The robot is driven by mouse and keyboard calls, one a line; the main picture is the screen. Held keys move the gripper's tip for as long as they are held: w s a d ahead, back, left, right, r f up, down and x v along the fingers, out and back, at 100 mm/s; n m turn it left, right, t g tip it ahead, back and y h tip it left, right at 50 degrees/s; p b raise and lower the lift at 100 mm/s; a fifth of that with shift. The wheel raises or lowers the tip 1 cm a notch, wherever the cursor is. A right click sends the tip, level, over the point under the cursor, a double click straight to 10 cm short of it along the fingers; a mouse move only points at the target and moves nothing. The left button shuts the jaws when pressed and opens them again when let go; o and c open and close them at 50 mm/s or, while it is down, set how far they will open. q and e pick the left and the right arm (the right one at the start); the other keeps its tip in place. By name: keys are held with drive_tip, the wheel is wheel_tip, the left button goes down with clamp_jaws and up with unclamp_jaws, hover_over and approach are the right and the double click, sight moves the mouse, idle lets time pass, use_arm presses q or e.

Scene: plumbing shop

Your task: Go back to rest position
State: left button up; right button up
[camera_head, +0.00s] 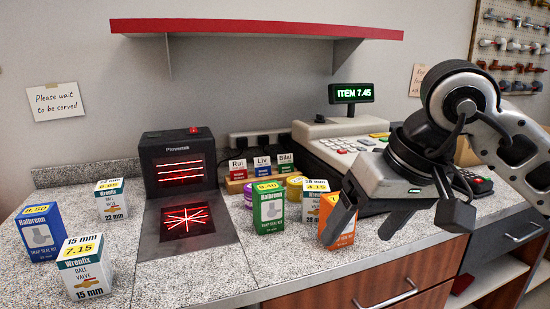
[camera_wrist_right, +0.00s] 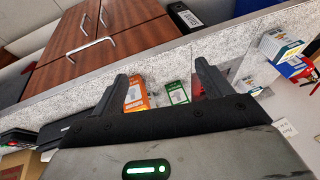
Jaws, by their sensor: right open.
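My right gripper (camera_head: 392,228) hangs over the right part of the counter, in front of the cash register, with its fingers spread apart and nothing between them. In the right wrist view the open fingers (camera_wrist_right: 165,82) show against the counter. An orange box (camera_head: 337,226) stands just behind the left finger, which partly covers it. A green box (camera_head: 268,208) stands to its left, apart from the gripper. In the right wrist view the orange box (camera_wrist_right: 135,92) and the green box (camera_wrist_right: 177,92) appear beyond the gap between the fingers. My left gripper is not in view.
A scanner with red beams (camera_head: 180,162) stands mid-left. Blue (camera_head: 40,234) and white-yellow boxes (camera_head: 86,268) stand at the left. The cash register (camera_head: 335,145) with its display (camera_head: 351,93) is close behind my right arm. A red shelf (camera_head: 255,27) overhangs. The front middle counter is clear.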

drive_tip(key=s+a+f+m+g+y, duration=0.2)
drive_tip(key=s+a+m+g+y, duration=0.7)
drive_tip(key=a+y, duration=0.45)
drive_tip(key=w+d+f+m+t+y, duration=0.1)
drive_tip(key=w+d+m+t, duration=0.25)
drive_tip(key=m+t, duration=1)
drive_tip(key=w+d+f+m+t+y, duration=0.2)
drive_tip(key=w+m+t, duration=0.35)
drive_tip(key=m, duration=1.55)
drive_tip(key=d+f+m+t+h, duration=0.55)
drive_tip(key=f+m+h, duration=0.6)
drive_tip(key=m, duration=0.45)
drive_tip(key=s+d+f+m+g+h, duration=0.2)
drive_tip(key=s+f+m+g, duration=0.2)
drive_tip(key=f, duration=0.6)
drive_tip(key=s+d+f+m+g+h, duration=0.2)
drive_tip(key=s+f+m+g, duration=0.2)
drive_tip(key=s+f+m, duration=0.4)
wheel_tip(320, 180, down, 2)
drive_tip(key=shift+d+f+m+h, duration=0.15)
drive_tip(key=shift+d+m+h, duration=0.25)
drive_tip(key=shift+m, duration=0.55)
